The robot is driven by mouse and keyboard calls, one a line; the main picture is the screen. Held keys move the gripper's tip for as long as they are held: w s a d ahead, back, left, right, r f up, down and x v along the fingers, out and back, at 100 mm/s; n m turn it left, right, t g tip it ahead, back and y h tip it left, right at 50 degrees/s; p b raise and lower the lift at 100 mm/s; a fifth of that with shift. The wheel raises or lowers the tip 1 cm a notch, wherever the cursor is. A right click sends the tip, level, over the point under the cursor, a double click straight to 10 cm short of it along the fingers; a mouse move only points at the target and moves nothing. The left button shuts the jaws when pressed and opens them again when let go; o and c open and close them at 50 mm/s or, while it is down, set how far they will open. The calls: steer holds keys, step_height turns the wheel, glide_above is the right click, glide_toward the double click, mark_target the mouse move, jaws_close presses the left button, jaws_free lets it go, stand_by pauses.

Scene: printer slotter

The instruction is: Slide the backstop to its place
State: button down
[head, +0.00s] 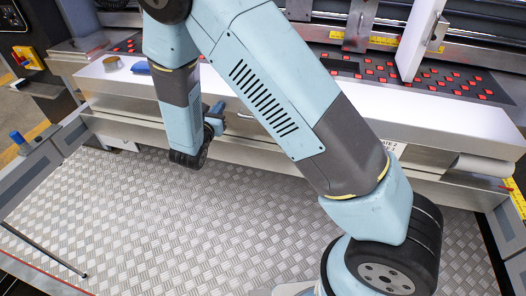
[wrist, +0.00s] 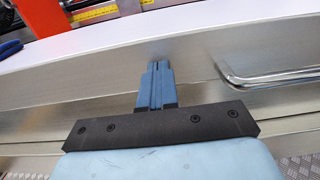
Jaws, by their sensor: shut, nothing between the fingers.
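I cannot tell for sure which part is the backstop. A white upright plate (head: 418,40) with a small latch stands across the red-dotted black bed at the upper right. A metal bracket (head: 357,28) hangs on the rail left of it. My gripper (head: 218,108) is low in front of the long white-topped beam, partly hidden by my wrist. In the wrist view my gripper's blue fingers (wrist: 155,68) are together and empty, pointing at the beam's brushed metal face. A bent metal handle (wrist: 270,76) is to their right, apart from them.
The white beam top (head: 300,115) runs between me and the red-dotted bed (head: 440,80). A tape roll (head: 111,63) and a blue object (head: 140,68) lie on its left end. Grey side rails flank the tread-plate floor (head: 180,225), which has open room.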

steer(key=shift+x, duration=7.15)
steer(key=shift+s, duration=0.1)
steer(key=shift+v, duration=1.75)
